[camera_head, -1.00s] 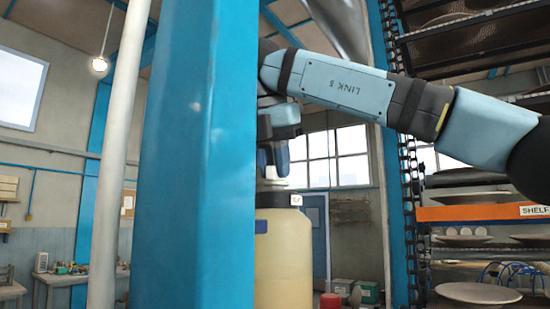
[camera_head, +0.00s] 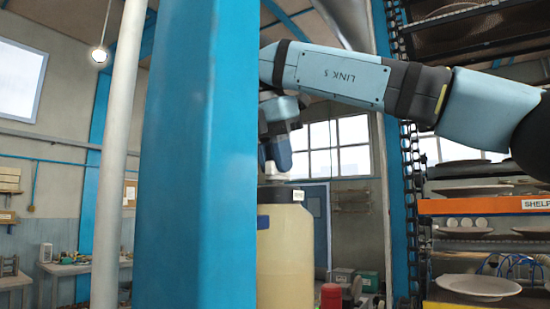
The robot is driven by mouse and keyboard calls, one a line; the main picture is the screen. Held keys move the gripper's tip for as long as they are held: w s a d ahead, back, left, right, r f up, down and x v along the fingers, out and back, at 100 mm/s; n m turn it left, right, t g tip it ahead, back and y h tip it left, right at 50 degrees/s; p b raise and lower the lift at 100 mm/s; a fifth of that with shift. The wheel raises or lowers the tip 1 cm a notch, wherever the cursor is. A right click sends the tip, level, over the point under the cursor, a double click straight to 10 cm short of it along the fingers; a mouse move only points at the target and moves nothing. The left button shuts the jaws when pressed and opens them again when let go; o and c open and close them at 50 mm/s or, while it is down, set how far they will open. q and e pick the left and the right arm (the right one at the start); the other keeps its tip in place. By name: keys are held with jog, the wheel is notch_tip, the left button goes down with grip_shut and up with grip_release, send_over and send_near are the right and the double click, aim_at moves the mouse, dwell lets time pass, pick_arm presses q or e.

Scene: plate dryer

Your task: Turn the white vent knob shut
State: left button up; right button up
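A cream-coloured container (camera_head: 285,255) stands behind the left blue post, which hides its left side. A small white part (camera_head: 276,177) shows at its top, partly behind the post; it may be the white vent knob, but I cannot be sure. My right gripper (camera_head: 277,160) hangs from my arm, which comes in from the right. Its dark blue finger part is just above the white part. I cannot tell whether they touch. The post covers part of the gripper, so I cannot tell whether it is open or shut. My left gripper is not in view.
The wide blue post (camera_head: 200,160) stands close in front. A white pipe (camera_head: 120,150) rises to its left. A rack with plates (camera_head: 480,287) on shelves is at the right, beside a chain and another blue post (camera_head: 398,220). A red object (camera_head: 331,296) sits low beside the container.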

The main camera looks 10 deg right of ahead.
jog(key=shift+o, duration=0.9)
jog(key=shift+a+f, duration=0.1)
jog(key=shift+f, duration=0.3)
jog(key=shift+r, duration=0.15)
jog(key=shift+w+d+r, duration=0.1)
jog(key=shift+d, duration=0.1)
jog(key=p+v, duration=0.3)
jog(key=v, duration=1)
jog(key=shift+r, duration=0.4)
jog(key=shift+f, duration=0.1)
